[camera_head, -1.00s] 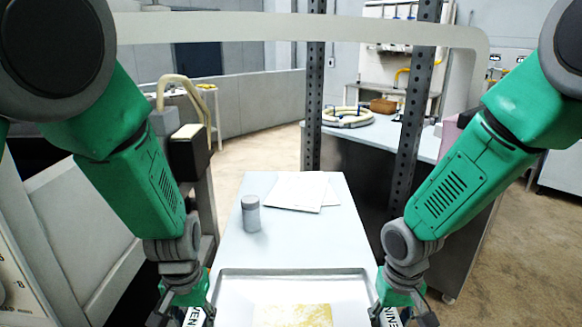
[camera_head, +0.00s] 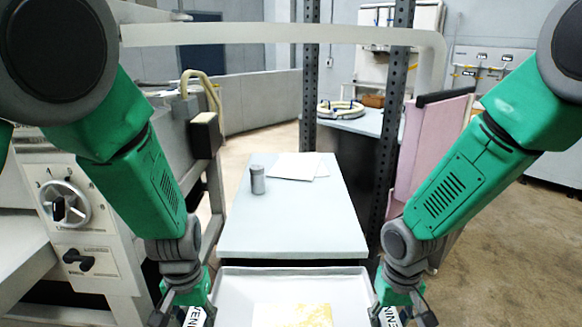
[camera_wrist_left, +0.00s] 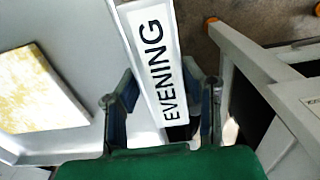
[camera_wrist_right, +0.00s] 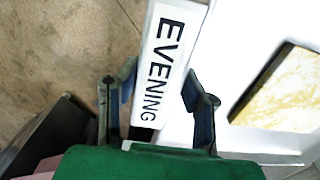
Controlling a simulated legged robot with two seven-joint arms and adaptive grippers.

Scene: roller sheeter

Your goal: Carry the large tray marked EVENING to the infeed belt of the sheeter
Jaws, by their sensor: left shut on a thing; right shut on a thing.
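The large white tray (camera_head: 290,284) is at the bottom middle of the head view, held between my two grippers. A flat yellowish slab (camera_head: 292,315) lies in it. My left gripper (camera_head: 187,312) is shut on the tray's left edge, at a white label reading EVENING (camera_wrist_left: 152,62). My right gripper (camera_head: 397,308) is shut on the opposite edge, at another EVENING label (camera_wrist_right: 165,75). The slab also shows in the left wrist view (camera_wrist_left: 38,90) and the right wrist view (camera_wrist_right: 282,88). The tray's near side is cut off in the head view.
A pale table (camera_head: 290,225) stands just beyond the tray, with a grey canister (camera_head: 257,180) and papers (camera_head: 298,167) on it. A machine with a dial panel (camera_head: 75,225) stands close on the left. A dark perforated post (camera_head: 392,125) and pink panel (camera_head: 428,150) are on the right.

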